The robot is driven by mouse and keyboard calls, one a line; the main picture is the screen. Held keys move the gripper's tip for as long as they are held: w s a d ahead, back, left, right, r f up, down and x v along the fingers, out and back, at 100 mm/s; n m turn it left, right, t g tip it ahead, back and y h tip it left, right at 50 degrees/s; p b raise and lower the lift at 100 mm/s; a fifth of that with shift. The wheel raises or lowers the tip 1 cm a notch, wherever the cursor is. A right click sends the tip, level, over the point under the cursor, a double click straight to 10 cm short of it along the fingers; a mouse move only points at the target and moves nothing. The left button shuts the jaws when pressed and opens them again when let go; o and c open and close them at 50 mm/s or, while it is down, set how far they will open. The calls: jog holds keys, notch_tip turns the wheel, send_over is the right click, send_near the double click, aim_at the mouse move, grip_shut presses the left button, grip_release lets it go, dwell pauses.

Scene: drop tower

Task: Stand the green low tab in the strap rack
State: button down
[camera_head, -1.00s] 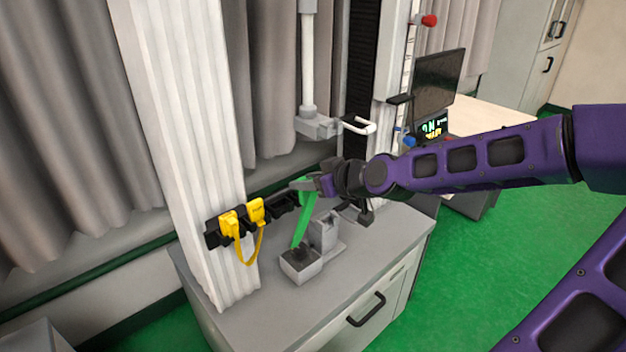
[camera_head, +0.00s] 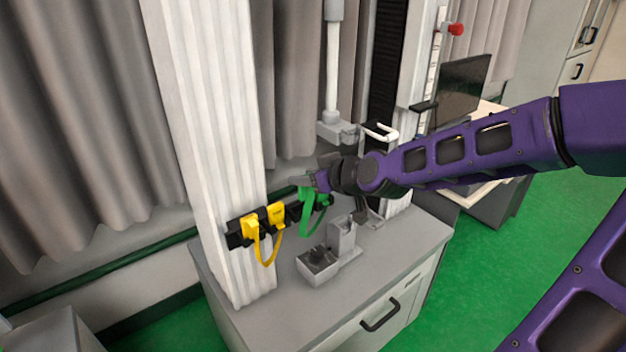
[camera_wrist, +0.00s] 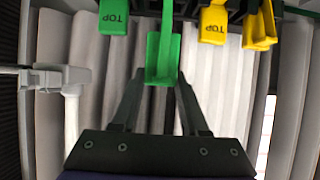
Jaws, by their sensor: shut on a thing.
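The green strap (camera_head: 309,226) hangs as a loop below my gripper (camera_head: 308,183), in front of the black strap rack (camera_head: 236,240) on the white column. The other green end, the low tab (camera_wrist: 163,50), is between my fingertips (camera_wrist: 160,77). My gripper is shut on it, close to the rack. I cannot tell whether it touches the rack. Two yellow tabs (camera_head: 250,229) (camera_head: 277,214) stand in the rack to the left, joined by a yellow strap.
A small grey open box (camera_head: 318,264) and a grey fixture (camera_head: 342,236) stand on the grey cabinet (camera_head: 345,310) below. The cabinet's front top is clear.

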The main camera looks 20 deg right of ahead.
aim_at(309, 193)
jog(key=shift+w+a+f+b, duration=0.15)
jog(key=shift+w+f+b, duration=0.25)
jog(key=shift+f+b, duration=0.55)
jog(key=shift+w+a+f+b, duration=0.15)
jog(key=shift+w+f+b, duration=0.2)
jog(key=shift+f+b, duration=0.6)
jog(key=shift+w+a+f+b, duration=0.15)
jog(key=shift+w+f+b, duration=0.25)
jog(key=shift+f+b, duration=0.55)
jog(key=shift+c, duration=1.7)
grip_release()
jog(key=shift+s+d+r+p, duration=0.3)
jog(key=shift+s+r+p, duration=0.1)
jog(key=shift+s, duration=0.1)
jog(key=p+v, duration=0.4)
jog(key=v, duration=1.2)
jog(key=shift+s+a+p, duration=0.15)
jog(key=shift+p, duration=0.2)
